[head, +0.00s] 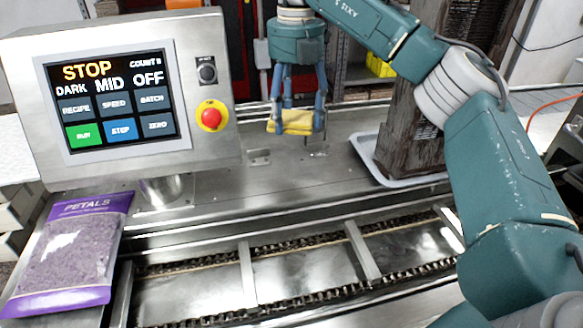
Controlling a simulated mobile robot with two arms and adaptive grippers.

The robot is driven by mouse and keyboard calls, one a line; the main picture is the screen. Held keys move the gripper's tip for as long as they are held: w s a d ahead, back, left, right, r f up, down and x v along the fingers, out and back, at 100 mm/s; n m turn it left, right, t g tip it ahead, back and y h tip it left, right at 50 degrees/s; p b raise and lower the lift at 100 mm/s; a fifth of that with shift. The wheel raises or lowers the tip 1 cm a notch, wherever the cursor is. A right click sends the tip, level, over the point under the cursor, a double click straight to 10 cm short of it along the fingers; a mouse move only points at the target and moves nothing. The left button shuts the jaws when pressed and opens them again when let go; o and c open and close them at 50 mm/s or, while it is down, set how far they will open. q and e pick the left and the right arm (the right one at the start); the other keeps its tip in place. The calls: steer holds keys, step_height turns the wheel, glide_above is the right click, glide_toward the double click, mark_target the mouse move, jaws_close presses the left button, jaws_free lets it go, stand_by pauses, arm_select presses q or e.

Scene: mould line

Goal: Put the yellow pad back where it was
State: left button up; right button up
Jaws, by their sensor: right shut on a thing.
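The yellow pad (292,122) is held by my right gripper (297,118), whose fingers point down on either side of it. The pad hangs above the steel deck of the machine (210,200), toward the back of it. A gap seems to show between the pad and the deck. My right arm reaches in from the right. My left gripper is not in the head view.
A control panel (115,35) with a red button (212,116) stands at the left. A purple PETALS bag (70,255) lies below it. A pale tray (408,181) holding a dark rough block (405,130) sits right of the pad. A chain conveyor (305,275) runs along the front.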

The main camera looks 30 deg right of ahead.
step_height(320, 180, down, 6)
glide_above(294, 177)
step_height(294, 177, down, 5)
steer(key=shift+w+r, duration=0.1)
steer(key=shift+r, duration=0.05)
steer(key=shift+f, duration=0.2)
step_height(294, 177, down, 3)
steer(key=shift+f+p, duration=0.1)
steer(key=shift+p, duration=0.65)
steer(key=shift+f, duration=0.2)
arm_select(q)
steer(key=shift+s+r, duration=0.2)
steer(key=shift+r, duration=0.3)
